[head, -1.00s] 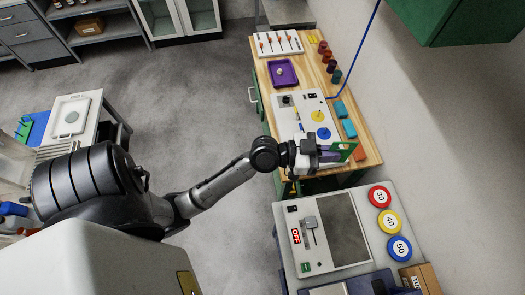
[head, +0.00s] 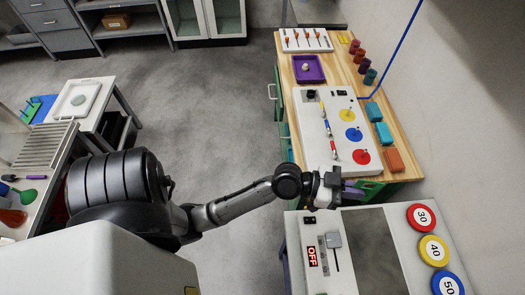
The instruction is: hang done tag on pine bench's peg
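The pine bench (head: 391,133) has a wooden top over a green body and stands along the right wall. My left gripper (head: 352,192) is at the bench's near end, in the gap before the oven unit. Purple finger parts show on it. A green flat piece (head: 372,188), which I take for the done tag, shows at its fingertips, partly hidden and hard to tell from the green bench body behind. I cannot make out the bench's peg. My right gripper is not in view.
A white panel (head: 318,120) with yellow, blue and red discs lies on the bench, near a purple tray (head: 309,69) and coloured blocks (head: 393,160). The grey oven unit (head: 309,277), its display reading OFF, stands close in front. Floor to the left is open.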

